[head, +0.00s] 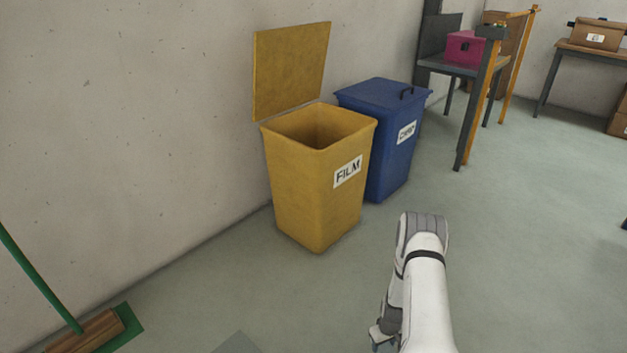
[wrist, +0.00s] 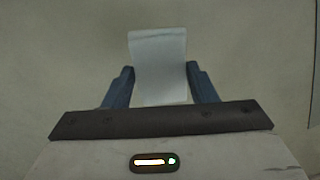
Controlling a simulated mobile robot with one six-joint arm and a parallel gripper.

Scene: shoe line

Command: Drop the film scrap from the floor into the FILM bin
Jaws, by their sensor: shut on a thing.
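The yellow FILM bin (head: 315,195) stands against the wall in the head view, with its lid (head: 290,70) raised and its top open. In the wrist view, the pale, translucent film scrap (wrist: 158,65) is between the two blue fingers of my gripper (wrist: 160,85), which is shut on it. The scrap sticks out past the fingertips. In the head view, my gripper (head: 383,338) shows low in the picture, in front of and to the right of the bin, and well below its rim. The scrap cannot be made out there.
A blue bin (head: 390,155) with a shut lid stands right behind the yellow one. A table with a magenta box (head: 464,48) is at the back.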

